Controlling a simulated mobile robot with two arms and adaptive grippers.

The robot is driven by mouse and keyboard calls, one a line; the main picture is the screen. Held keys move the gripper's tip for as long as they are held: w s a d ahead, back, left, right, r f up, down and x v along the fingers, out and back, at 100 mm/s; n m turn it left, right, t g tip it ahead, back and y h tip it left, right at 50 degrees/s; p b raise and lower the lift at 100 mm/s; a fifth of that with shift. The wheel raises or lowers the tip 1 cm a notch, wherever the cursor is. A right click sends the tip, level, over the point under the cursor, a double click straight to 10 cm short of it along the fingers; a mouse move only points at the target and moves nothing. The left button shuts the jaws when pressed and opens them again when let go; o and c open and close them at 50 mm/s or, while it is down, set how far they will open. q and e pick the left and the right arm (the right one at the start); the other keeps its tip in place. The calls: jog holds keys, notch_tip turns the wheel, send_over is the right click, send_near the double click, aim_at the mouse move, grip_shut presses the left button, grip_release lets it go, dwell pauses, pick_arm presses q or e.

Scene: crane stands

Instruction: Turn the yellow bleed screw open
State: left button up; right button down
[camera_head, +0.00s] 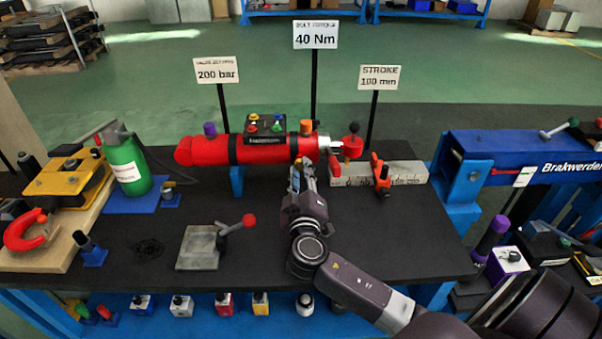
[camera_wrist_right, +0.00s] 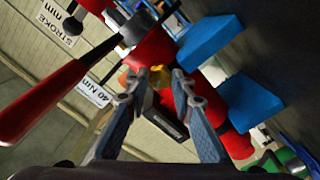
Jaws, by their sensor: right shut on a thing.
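The red cylinder (camera_head: 205,150) lies across the blue supports on the bench, and it also shows in the right wrist view (camera_wrist_right: 158,48). The yellow bleed screw (camera_wrist_right: 160,76) sits on its side, between my fingertips. My right gripper (camera_head: 301,165) reaches up to the front of the cylinder near its rod end. In the right wrist view, my right gripper (camera_wrist_right: 160,82) has its two fingers closed around the screw. In the head view the fingers largely hide the screw, and I cannot tell its turn angle. My left gripper is not in view.
A grey block with a red-knobbed lever (camera_head: 200,247) stands left of my right arm. A ruler block with an orange clamp (camera_head: 381,174) is to the right. A green bottle (camera_head: 126,165) stands left. Signs on posts rise behind the cylinder.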

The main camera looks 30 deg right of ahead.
jog(key=n+p, duration=0.1)
jog(key=n, duration=0.2)
jog(key=shift+r+n, duration=0.15)
jog(key=shift+n, duration=0.25)
jog(key=n+p, duration=0.1)
jog(key=n, duration=0.2)
jog(key=shift+n+p, duration=0.3)
jog(key=n+p, duration=0.3)
jog(key=n, duration=0.3)
jog(key=shift+a, duration=0.1)
jog(key=shift+n+p, duration=0.5)
jog(key=shift+n, duration=0.7)
jog(key=shift+f, duration=0.25)
jog(key=c, duration=1.7)
grip_release()
jog(key=shift+r, duration=0.1)
jog(key=shift+o, duration=0.2)
jog(key=v, duration=1.2)
jog(key=shift+s, duration=0.1)
